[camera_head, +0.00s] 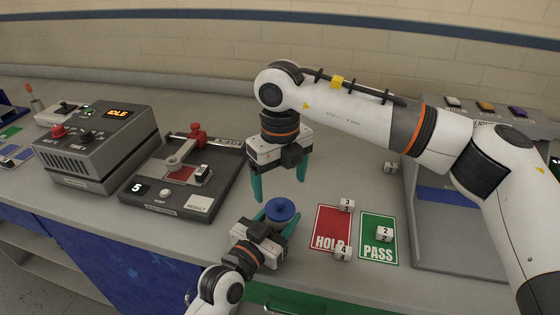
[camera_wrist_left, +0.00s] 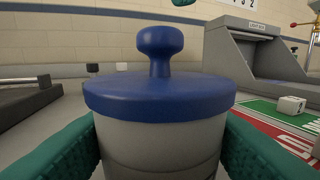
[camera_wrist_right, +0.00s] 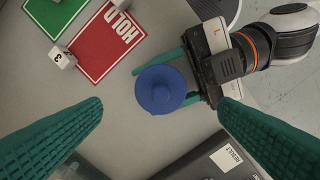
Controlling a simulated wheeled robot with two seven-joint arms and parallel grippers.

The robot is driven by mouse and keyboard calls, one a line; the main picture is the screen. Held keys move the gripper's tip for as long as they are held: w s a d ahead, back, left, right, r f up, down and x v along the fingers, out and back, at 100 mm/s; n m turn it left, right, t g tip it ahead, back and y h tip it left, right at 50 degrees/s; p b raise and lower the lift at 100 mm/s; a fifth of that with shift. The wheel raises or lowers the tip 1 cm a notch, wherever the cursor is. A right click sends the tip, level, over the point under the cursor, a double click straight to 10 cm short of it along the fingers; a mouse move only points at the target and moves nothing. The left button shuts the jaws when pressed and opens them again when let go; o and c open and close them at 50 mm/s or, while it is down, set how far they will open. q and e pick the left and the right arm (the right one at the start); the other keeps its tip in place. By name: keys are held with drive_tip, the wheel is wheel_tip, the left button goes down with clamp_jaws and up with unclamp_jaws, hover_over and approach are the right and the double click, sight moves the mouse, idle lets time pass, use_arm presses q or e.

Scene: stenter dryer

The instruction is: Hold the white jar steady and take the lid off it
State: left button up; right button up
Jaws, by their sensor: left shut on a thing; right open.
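The white jar (camera_wrist_left: 160,145) stands upright on the table with its blue lid (camera_wrist_left: 160,97) seated on top; the lid has a round knob (camera_wrist_left: 160,42). In the head view the lid (camera_head: 280,210) hides most of the jar. My left gripper (camera_head: 281,218) is shut on the jar's body, one teal finger on each side below the lid. My right gripper (camera_head: 279,190) is open and empty, above and a little behind the jar, fingers pointing down. In the right wrist view the lid (camera_wrist_right: 161,89) lies between and beyond the two open fingers, apart from them.
Right of the jar lie a red HOLD card (camera_head: 326,226) and a green PASS card (camera_head: 378,250) with small numbered white blocks (camera_head: 384,233). A dark tester (camera_head: 185,178) and a grey IDLE box (camera_head: 98,148) stand left.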

sight(280, 201)
wheel_tip(280, 201, down, 6)
drive_tip(key=shift+r, duration=0.15)
drive_tip(key=shift+c, duration=0.3)
drive_tip(key=c, duration=1.1)
use_arm(q)
drive_tip(key=shift+f, duration=0.1)
use_arm(e)
drive_tip(key=shift+r, duration=0.2)
drive_tip(key=shift+r, duration=0.95)
drive_tip(key=shift+r, duration=2)
use_arm(q)
drive_tip(key=o, duration=1.5)
drive_tip(key=shift+c, duration=0.2)
